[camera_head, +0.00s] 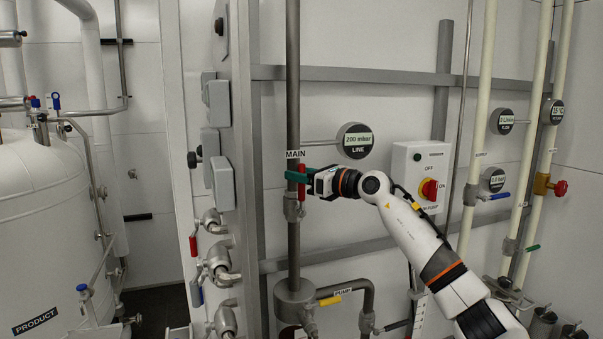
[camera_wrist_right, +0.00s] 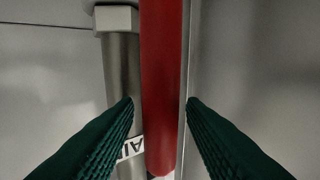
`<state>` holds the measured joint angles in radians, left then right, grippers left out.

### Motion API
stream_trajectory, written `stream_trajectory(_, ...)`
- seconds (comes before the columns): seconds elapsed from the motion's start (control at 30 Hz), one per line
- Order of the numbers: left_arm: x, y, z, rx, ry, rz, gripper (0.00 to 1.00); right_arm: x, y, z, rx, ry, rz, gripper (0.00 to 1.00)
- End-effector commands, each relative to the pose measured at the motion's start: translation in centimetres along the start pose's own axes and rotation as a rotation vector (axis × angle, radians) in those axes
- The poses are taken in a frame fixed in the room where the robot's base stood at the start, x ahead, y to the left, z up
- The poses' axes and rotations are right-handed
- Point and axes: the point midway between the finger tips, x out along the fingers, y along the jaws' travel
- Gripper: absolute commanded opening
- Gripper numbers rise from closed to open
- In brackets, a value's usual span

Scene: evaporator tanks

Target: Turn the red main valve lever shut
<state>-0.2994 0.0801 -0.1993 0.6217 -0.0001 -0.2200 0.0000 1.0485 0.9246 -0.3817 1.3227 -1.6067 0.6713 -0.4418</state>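The red main valve lever (camera_head: 302,190) stands upright alongside the vertical grey pipe, just below the "MAIN" label. The valve body (camera_head: 291,208) is at its lower end. My right gripper (camera_head: 299,177) reaches in from the right at the lever's upper part, with its green fingers pointing left. In the right wrist view, the red lever (camera_wrist_right: 161,85) runs vertically between the two green fingertips (camera_wrist_right: 160,105). The fingers are apart, one on each side of the lever, with a narrow gap visible at the left one. My left gripper is not in view.
A round "LINE" gauge (camera_head: 355,141) and a pump switch box (camera_head: 421,175) are on the wall near my right arm. A yellow "PUMP" lever (camera_head: 329,301) is below. Several valves (camera_head: 218,262) stick out left of the pipe. A white product tank (camera_head: 40,230) stands far left.

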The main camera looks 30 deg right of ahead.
Motion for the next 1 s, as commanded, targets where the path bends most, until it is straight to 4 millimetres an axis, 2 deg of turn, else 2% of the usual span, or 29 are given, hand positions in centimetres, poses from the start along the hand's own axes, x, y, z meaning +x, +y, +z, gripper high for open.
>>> stream_trajectory(0.07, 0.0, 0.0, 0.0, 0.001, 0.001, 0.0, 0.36, 0.0, 0.0, 0.0, 0.0, 0.0, 0.0, 0.37)
stream_trajectory(0.3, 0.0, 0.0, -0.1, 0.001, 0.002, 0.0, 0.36, 0.0, 0.0, 0.0, 0.0, 0.0, 0.0, 0.0)
stream_trajectory(0.67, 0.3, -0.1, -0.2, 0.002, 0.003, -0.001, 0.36, -0.1, 0.1, 0.1, 0.014, 0.009, 0.0, 0.0)
stream_trajectory(1.0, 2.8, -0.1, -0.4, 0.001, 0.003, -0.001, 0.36, -1.1, 1.6, 0.7, 0.157, 0.105, 0.001, 0.0)
